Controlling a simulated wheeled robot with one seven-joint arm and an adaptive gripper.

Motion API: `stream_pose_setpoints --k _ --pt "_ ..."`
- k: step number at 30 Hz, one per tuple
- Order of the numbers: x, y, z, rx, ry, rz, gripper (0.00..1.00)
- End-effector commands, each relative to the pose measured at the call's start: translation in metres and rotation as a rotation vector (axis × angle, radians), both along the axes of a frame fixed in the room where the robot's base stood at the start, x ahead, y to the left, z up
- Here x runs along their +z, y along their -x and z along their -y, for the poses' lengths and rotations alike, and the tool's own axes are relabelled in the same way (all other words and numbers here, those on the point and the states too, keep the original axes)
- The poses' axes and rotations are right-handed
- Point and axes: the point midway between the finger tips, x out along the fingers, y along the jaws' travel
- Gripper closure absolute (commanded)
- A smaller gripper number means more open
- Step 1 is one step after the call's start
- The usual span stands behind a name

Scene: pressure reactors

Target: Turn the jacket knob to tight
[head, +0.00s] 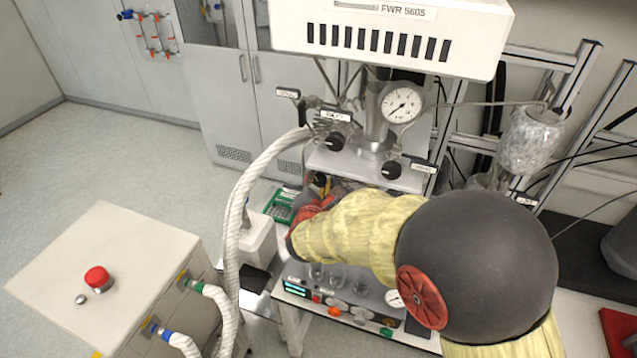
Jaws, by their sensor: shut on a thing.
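The reactor stand carries several black knobs with small white labels too small to read. My gripper (318,196) reaches in below the metal shelf, at the end of my yellow-sleeved arm. It is shut on a dark knob, taken to be the jacket knob (320,179), at the shelf's lower left. My arm and the red wrist parts hide most of the fingers and the grip. I cannot tell the knob's turned position.
Other black knobs sit above, at centre (335,141) and right (392,170). A pressure gauge (402,103) stands over the shelf (350,164). A thick white hose (245,200) runs down at left. A white cabinet with a red button (97,277) stands front left.

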Motion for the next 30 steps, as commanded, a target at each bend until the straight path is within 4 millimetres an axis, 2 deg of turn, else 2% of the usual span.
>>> stream_pose_setpoints --k 30 --pt "-0.0056 -0.0004 0.001 -0.001 -0.237 0.088 0.93"
